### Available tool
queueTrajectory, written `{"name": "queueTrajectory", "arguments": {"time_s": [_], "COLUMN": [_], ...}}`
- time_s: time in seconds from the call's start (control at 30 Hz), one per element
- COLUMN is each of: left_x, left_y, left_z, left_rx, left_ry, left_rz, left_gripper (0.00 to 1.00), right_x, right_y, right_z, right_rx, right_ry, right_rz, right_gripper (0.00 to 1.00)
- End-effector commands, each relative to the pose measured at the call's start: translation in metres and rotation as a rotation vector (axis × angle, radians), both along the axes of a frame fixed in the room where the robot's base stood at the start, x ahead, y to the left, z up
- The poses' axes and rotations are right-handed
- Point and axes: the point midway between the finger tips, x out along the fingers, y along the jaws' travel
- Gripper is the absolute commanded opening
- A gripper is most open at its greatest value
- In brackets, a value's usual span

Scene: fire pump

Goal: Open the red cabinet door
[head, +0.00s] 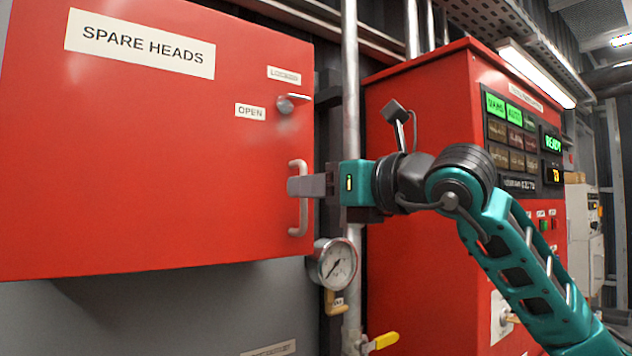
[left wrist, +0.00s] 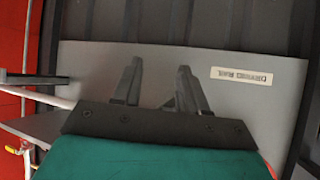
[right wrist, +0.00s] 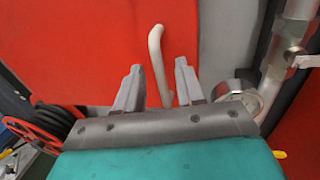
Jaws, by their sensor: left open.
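The red cabinet door (head: 150,150) fills the left of the head view, marked SPARE HEADS, and looks shut. Its pale upright handle (head: 298,222) is near the right edge. Above it is a small latch lever (head: 292,102), lying roughly level, with OPEN and LOCKED labels near it. My right gripper (head: 302,187) is at the handle. In the right wrist view the handle (right wrist: 157,55) runs between its two parted fingers (right wrist: 158,65); contact cannot be told. My left gripper (left wrist: 158,75) is open and empty before a grey panel and is outside the head view.
A vertical pipe (head: 350,100) stands right of the door, with a pressure gauge (head: 336,262) and a yellow-handled valve (head: 382,341) below my right gripper. A red control cabinet (head: 420,105) with lit displays stands further right. The grey panel (left wrist: 245,100) bears a label.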

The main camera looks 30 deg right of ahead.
Motion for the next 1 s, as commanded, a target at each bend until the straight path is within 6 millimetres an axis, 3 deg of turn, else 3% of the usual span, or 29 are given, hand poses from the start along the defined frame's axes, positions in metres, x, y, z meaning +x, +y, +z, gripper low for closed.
{"name": "queueTrajectory", "arguments": {"time_s": [0.27,0.67,1.0], "left_x": [0.0002,0.0005,0.0007], "left_y": [0.0,0.0001,0.0002], "left_z": [0.0002,0.0004,0.0005], "left_rx": [0.0,0.0,0.0], "left_ry": [0.0,-0.001,-0.001], "left_rz": [0.0,0.0,0.001], "left_gripper": [0.43,0.43,0.43], "right_x": [0.0012,0.0009,0.0008], "right_y": [0.0007,0.0006,0.0006], "right_z": [-0.0003,-0.0002,-0.0001], "right_rx": [0.0,0.0,0.0], "right_ry": [0.0,0.0,0.0], "right_rz": [0.001,0.001,0.001], "right_gripper": [0.38,0.0,0.0]}}
